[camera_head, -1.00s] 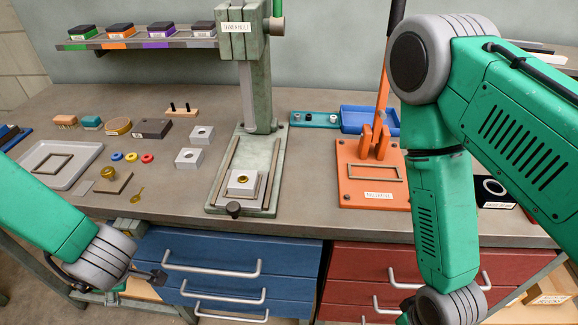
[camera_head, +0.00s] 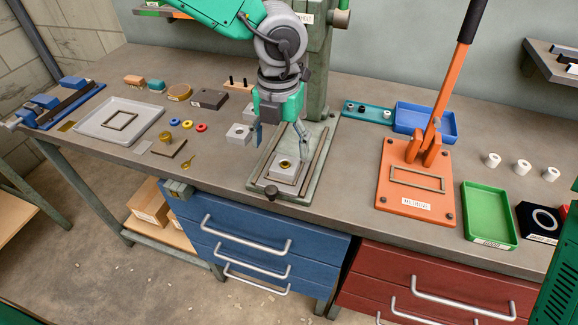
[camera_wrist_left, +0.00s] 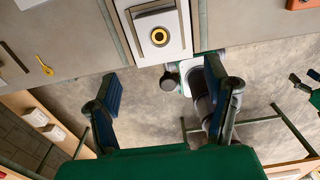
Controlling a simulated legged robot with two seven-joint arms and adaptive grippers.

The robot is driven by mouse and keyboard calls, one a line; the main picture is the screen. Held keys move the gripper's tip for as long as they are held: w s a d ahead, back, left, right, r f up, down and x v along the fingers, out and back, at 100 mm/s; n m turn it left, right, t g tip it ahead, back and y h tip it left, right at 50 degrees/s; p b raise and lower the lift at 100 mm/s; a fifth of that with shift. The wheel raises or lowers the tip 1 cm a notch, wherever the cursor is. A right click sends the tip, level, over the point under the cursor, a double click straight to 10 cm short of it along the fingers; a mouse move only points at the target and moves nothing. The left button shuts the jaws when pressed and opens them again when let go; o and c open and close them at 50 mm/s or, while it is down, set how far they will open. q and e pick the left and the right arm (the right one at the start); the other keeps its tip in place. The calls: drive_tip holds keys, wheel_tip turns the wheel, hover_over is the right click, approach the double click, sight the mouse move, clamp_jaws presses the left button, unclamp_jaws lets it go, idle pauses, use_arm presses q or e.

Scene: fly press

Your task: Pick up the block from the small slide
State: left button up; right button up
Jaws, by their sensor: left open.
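The block (camera_head: 285,169) is pale grey with a brass ring in its top. It sits on the small slide (camera_head: 263,180) at the front of the green press. My left gripper (camera_head: 281,138) is above and slightly behind the block in the head view, fingers spread and pointing down. It is empty. In the left wrist view the block (camera_wrist_left: 159,36) shows beyond the spread fingertips of my left gripper (camera_wrist_left: 165,68), roughly centred between them and apart from them.
The press column (camera_head: 319,75) stands right behind my left arm. Two loose grey blocks, one of them (camera_head: 239,133), lie left of the slide. An orange lever press (camera_head: 402,210) stands to the right. A grey tray (camera_head: 93,132) is at the left. Blue drawers (camera_head: 240,235) are below.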

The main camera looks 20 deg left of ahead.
sight(282, 170)
use_arm(q)
wheel_tip(282, 170, down, 8)
drive_tip(key=shift+d+r, duration=0.15)
drive_tip(key=shift+r, duration=0.1)
drive_tip(key=shift+s, duration=0.1)
drive_tip(key=shift+c, duration=0.4)
drive_tip(key=c, duration=1.3)
